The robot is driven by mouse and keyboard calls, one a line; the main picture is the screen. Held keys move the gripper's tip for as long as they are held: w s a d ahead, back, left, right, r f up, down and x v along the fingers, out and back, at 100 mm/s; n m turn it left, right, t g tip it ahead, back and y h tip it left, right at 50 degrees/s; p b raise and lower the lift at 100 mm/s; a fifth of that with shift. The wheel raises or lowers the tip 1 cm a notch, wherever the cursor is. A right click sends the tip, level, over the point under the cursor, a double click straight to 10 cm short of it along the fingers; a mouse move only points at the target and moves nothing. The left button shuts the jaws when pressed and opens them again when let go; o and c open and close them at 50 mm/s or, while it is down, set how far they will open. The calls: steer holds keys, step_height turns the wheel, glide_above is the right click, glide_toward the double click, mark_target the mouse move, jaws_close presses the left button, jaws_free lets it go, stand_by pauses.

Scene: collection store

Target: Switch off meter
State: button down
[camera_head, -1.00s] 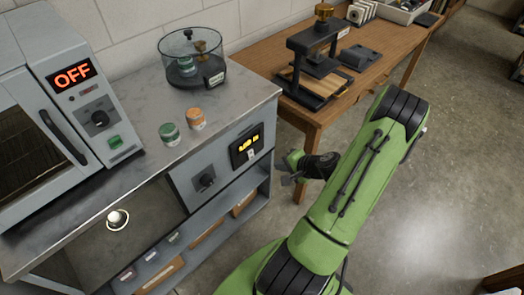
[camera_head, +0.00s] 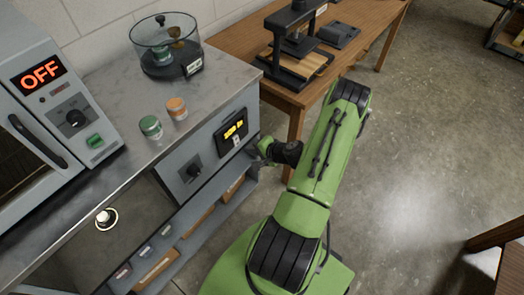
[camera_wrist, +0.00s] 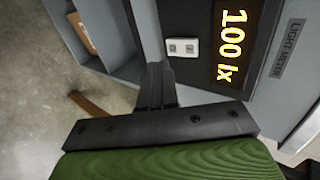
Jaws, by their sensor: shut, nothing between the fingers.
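The light meter (camera_head: 230,132) is a black panel on the front of the grey cabinet, lit with yellow digits. In the wrist view its display (camera_wrist: 231,45) reads about 100 lx, beside a "LIGHT METER" label (camera_wrist: 287,47). A small white rocker switch (camera_wrist: 182,47) sits beside the display; it also shows below the digits in the head view (camera_head: 236,142). My gripper (camera_wrist: 157,72) is shut and empty, its fingertips close to the switch on its lower left in the wrist view. Whether they touch the panel I cannot tell.
An oven-like unit (camera_head: 75,120) showing OFF, a glass vessel (camera_head: 165,45) and two small jars (camera_head: 150,127) stand on the worktop. A wooden table (camera_head: 225,35) is behind my arm; open floor lies right.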

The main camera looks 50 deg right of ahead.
mark_target(236, 139)
steer(key=w, duration=0.2)
steer(key=w+f, duration=0.1)
steer(key=w, duration=0.1)
steer(key=shift+w, duration=0.4)
steer(key=f+b, duration=0.1)
steer(key=b, duration=0.1)
steer(key=shift+w+a+t+b, duration=0.1)
steer(key=shift+w+t+b, duration=0.05)
steer(key=shift+t+b, duration=0.15)
steer(key=shift+w+r+p, duration=0.2)
steer(key=shift+r+p, duration=0.6)
steer(key=shift+r, duration=0.5)
steer(key=shift+s, duration=0.1)
